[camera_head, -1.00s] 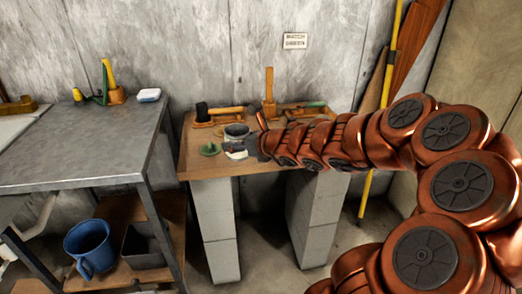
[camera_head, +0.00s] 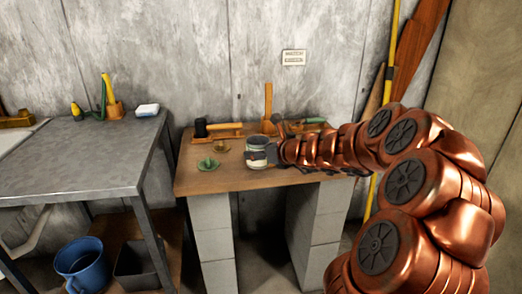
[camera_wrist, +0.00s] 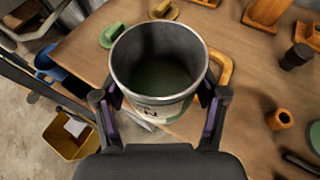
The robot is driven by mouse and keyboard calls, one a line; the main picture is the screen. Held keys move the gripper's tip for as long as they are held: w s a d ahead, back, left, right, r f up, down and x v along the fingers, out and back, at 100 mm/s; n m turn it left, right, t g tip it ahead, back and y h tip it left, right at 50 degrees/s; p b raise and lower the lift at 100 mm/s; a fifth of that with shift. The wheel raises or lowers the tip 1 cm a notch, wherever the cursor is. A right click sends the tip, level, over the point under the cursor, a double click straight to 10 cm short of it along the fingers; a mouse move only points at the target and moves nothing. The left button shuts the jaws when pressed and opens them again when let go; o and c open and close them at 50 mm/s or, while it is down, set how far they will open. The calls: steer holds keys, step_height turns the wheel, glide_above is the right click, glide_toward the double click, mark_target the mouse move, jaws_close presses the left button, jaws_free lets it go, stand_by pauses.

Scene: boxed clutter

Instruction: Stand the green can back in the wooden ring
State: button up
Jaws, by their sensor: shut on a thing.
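The can (camera_head: 257,159) is open-topped, with a grey metal rim and a cream and green side. My gripper (camera_head: 277,153) is shut on it from the right. In the wrist view the can (camera_wrist: 160,80) sits between the two fingers (camera_wrist: 160,113), with its mouth toward the camera and a dark green inside. It looks near upright, at the tabletop or just above; I cannot tell which. A curved orange-wood piece (camera_wrist: 223,70) shows just beyond the can's right side, partly hidden by it. I cannot tell if this is the wooden ring.
On the wooden table (camera_head: 210,182), a green piece (camera_head: 208,164) and a small brown piece (camera_head: 222,146) lie left of the can. A black-headed mallet (camera_head: 201,128) and an upright wooden tool (camera_head: 267,100) are behind. A metal bench (camera_head: 80,160) stands left.

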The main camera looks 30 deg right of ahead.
mark_target(261, 140)
steer(key=w+d, duration=0.1)
steer(key=w, duration=0.1)
steer(key=w+d, duration=0.3)
steer(key=w, duration=0.1)
steer(key=shift+d+f, duration=0.2)
steer(key=shift+d, duration=0.15)
steer(key=shift+w+d+f, duration=0.15)
steer(key=shift+w+d, duration=0.1)
steer(key=shift+w, duration=0.2)
steer(key=shift+w+f+b, duration=0.1)
steer(key=shift+f+b, duration=0.55)
steer(key=shift+f, duration=1.05)
steer(key=shift+f, duration=0.15)
steer(key=o, duration=1.1)
steer(key=shift+c, duration=0.2)
steer(key=shift+s+r, duration=0.2)
steer(key=shift+r, duration=0.05)
steer(key=p+v, duration=0.1)
steer(key=v, duration=1)
steer(key=shift+s+d+p, duration=0.1)
steer(key=shift+s+p, duration=0.2)
steer(key=shift+p, duration=0.1)
